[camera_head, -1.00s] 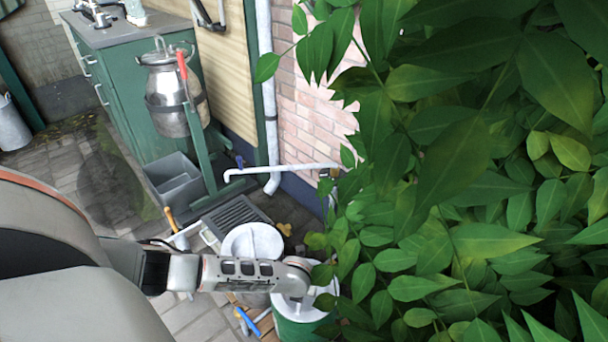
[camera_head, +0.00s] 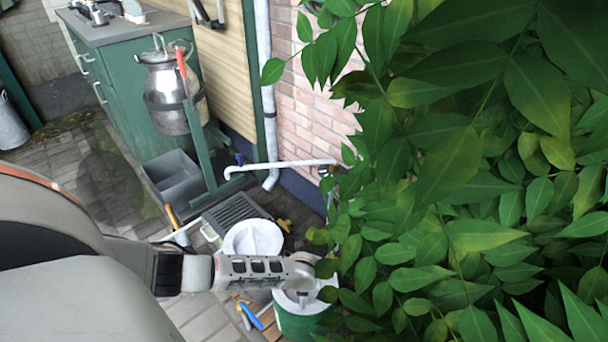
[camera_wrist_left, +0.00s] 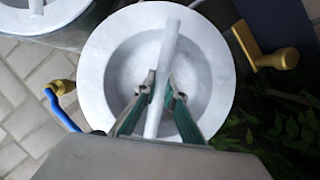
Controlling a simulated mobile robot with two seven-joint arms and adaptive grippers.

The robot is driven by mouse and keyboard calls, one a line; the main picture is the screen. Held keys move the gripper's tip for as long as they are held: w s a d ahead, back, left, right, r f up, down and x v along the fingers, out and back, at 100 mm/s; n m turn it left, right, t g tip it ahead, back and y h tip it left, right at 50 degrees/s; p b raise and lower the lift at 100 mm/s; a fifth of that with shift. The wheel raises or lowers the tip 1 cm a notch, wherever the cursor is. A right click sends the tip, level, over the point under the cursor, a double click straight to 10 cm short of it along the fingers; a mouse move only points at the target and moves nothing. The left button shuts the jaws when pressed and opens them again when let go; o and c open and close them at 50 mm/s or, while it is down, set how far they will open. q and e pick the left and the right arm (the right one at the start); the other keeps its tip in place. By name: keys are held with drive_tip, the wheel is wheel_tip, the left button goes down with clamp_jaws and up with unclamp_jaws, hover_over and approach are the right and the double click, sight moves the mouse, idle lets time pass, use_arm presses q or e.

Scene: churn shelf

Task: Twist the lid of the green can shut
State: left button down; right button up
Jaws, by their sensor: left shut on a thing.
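The green can (camera_head: 297,328) stands at the bottom of the head view, its side partly hidden by leaves and my arm. Its grey round lid (camera_head: 322,292) sits on top and also shows from above in the left wrist view (camera_wrist_left: 108,62), with a straight bar handle (camera_wrist_left: 170,45) across its dished middle. My left gripper (camera_wrist_left: 160,92) is shut on this bar, one finger on each side. In the head view my left gripper (camera_head: 302,298) reaches down onto the lid. Whether the lid is fully seated cannot be told. My right gripper is not in view.
A second can with a pale lid (camera_head: 252,238) stands close behind. Leafy branches (camera_head: 450,200) crowd the right side. A blue-handled tool (camera_head: 255,318) lies beside the can. A metal churn (camera_head: 170,95), grey bin (camera_head: 172,180) and white pipe (camera_head: 280,164) stand farther back.

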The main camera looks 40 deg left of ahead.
use_arm(q)
drive_tip(key=shift+r+n, duration=0.1)
drive_tip(key=shift+n, duration=0.2)
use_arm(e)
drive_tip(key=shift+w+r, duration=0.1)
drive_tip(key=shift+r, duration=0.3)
use_arm(q)
drive_tip(key=shift+w+n+p, duration=0.1)
drive_tip(key=shift+n+p, duration=0.2)
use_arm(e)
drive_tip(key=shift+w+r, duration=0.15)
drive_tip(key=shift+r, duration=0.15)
use_arm(q)
drive_tip(key=shift+n+g+y, duration=0.3)
drive_tip(key=shift+n, duration=0.2)
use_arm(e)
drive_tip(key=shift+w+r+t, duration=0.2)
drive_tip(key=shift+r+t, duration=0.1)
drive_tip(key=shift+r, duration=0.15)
use_arm(q)
drive_tip(key=shift+w+r+n+p, duration=0.15)
drive_tip(key=shift+n+p, duration=0.35)
drive_tip(key=shift+n, duration=0.4)
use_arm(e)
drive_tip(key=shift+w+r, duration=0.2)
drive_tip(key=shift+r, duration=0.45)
use_arm(q)
drive_tip(key=c, duration=2)
unclamp_jaws()
